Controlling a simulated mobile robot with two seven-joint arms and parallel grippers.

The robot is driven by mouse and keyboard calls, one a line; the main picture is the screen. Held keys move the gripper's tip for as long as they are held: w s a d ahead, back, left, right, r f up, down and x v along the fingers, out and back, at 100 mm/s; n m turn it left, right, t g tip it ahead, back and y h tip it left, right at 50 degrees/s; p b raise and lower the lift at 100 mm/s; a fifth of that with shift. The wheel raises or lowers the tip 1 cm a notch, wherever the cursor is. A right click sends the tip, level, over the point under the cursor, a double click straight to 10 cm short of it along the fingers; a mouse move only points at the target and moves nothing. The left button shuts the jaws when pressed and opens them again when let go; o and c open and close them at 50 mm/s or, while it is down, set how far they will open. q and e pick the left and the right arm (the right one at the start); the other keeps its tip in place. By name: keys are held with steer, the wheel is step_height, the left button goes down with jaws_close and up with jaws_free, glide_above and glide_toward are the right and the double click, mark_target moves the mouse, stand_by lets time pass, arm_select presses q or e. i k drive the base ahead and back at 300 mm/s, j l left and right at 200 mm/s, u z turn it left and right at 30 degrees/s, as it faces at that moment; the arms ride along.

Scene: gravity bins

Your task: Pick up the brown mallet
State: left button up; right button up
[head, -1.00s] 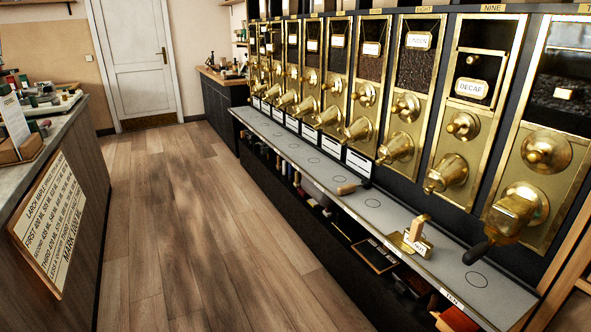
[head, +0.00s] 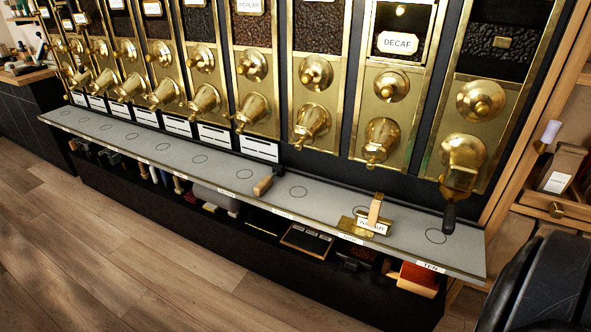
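A small tool (head: 264,184) with a tan wooden cylindrical part and a darker part lies on the grey ledge (head: 320,198) below the bins, near the middle of the head view. It may be the brown mallet, but it is too small to be sure. No other clear mallet shows. Neither of my grippers is in view.
A brass piece with an upright wooden block (head: 374,208) and a label stands on the ledge to the right. A black handle (head: 449,218) hangs below the last brass spout. The shelf under the ledge holds several items. Wooden floor (head: 110,260) is clear at lower left.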

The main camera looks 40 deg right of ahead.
mark_target(278, 170)
steer(key=i+j+z, duration=0.25)
steer(key=z, duration=0.15)
steer(key=i+j+z, duration=0.55)
steer(key=j+z, duration=0.3)
steer(key=i+j+z, duration=0.15)
steer(key=j+z, duration=0.3)
